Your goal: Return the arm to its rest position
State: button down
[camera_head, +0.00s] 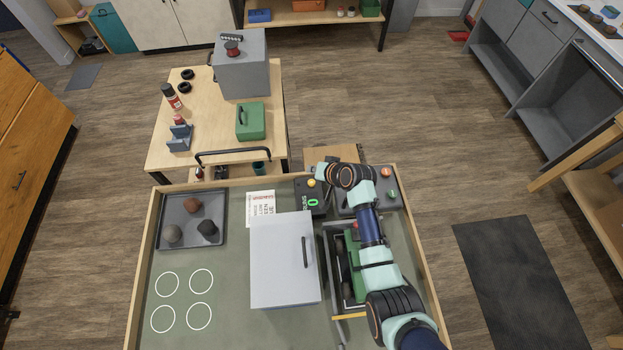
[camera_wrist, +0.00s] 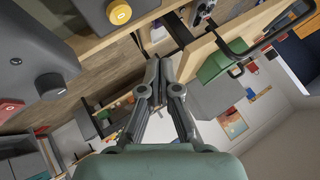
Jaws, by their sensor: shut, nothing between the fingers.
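My arm reaches up over the right part of the workbench (camera_head: 232,340) in the head view, from the lower right corner to the bench's far edge. My gripper (camera_wrist: 158,68) shows in the wrist view with its two dark fingers together and nothing between them. It is in the air, with no contact visible.
A grey box with a handle (camera_head: 285,260) stands left of my arm. A green object (camera_head: 354,262) in a frame is partly hidden under the arm. A control box with an orange knob (camera_head: 386,172) is close beside the wrist. A grey tray (camera_head: 162,240) holds several lumps.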

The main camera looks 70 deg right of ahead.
dwell(0.8)
jog(key=w+a+r+n+t+y, duration=0.1)
jog(key=w+a+r+n, duration=0.45)
jog(key=a, duration=0.75)
jog(key=w+a+r+n+t+y, duration=0.1)
jog(key=w+a+r+n, duration=0.2)
jog(key=w+a+r, duration=0.55)
jog(key=s+a+r+n, duration=0.1)
jog(key=s+a+r, duration=0.2)
jog(key=a, duration=0.5)
jog(key=s+a+r+n+t+y+p, duration=0.1)
jog(key=s+a+r+n, duration=0.1)
jog(key=a+r, duration=0.4)
jog(key=s+a+r+n+t, duration=0.1)
jog(key=s+a+r, duration=0.3)
jog(key=a, duration=0.5)
jog(key=shift+s+a+r+n+y, duration=0.25)
jog(key=shift+a+r+n+y, duration=0.15)
jog(key=shift+r+n, duration=0.3)
